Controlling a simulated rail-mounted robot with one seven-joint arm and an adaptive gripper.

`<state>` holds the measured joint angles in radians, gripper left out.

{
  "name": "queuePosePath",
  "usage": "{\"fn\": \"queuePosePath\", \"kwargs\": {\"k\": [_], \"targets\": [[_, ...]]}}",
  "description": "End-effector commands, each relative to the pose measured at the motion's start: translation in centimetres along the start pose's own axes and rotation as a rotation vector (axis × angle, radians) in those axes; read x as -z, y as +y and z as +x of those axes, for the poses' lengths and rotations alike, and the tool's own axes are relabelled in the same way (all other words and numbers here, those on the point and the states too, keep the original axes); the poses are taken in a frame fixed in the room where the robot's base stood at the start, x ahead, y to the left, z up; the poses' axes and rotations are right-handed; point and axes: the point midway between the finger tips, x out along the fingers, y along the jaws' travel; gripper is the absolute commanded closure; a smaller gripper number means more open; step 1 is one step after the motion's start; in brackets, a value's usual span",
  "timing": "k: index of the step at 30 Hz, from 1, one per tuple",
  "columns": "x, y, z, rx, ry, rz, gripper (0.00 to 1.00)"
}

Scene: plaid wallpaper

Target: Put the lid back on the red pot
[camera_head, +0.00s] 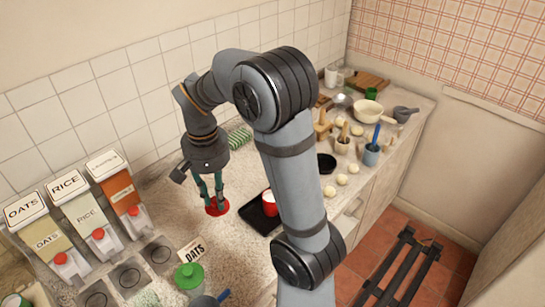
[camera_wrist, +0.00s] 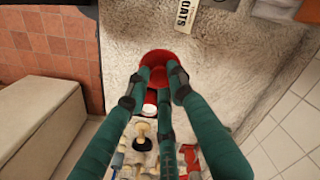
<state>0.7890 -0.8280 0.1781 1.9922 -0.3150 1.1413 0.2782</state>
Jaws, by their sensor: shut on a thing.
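The red lid (camera_head: 217,207) is a round disc left of the dark tray (camera_head: 252,217) in the head view. My gripper (camera_head: 214,196) points down with its green fingers shut on the lid's top. I cannot tell whether the lid touches the counter. In the wrist view the lid (camera_wrist: 158,59) shows beyond my fingertips (camera_wrist: 155,77). The red pot (camera_head: 269,203) stands on the tray, with a pale inside and no lid on it. My arm is close to its right side. In the wrist view the pot (camera_wrist: 149,108) is partly hidden between my fingers.
Oats and rice dispensers (camera_head: 65,222) stand at the left. A green-lidded jar (camera_head: 189,276) and an OATS card (camera_head: 191,250) are at the front. Utensil holders (camera_head: 371,154), a cream bowl (camera_head: 368,111) and dough balls (camera_head: 341,179) occupy the right counter. Bare counter surrounds the lid.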

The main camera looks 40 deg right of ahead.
Motion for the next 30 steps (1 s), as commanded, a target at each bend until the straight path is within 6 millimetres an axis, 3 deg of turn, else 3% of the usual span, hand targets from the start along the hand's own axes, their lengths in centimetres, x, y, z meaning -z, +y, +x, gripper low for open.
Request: {"fn": "queuePosePath", "kwargs": {"k": [1, 3, 6, 12, 18, 30], "targets": [[2.5, 2.0, -0.1, -0.005, -0.009, 0.11, 0.92], [5.5, 4.6, 0.8, -0.003, -0.008, 0.239, 0.92], [8.5, 8.5, 2.1, 0.0, -0.008, 0.398, 0.92], [11.3, 14.2, 4.0, 0.004, -0.003, 0.596, 0.92], [11.9, 16.0, 5.0, 0.005, -0.001, 0.652, 0.92], [11.9, 16.0, 7.9, 0.004, -0.001, 0.651, 0.92]]}}
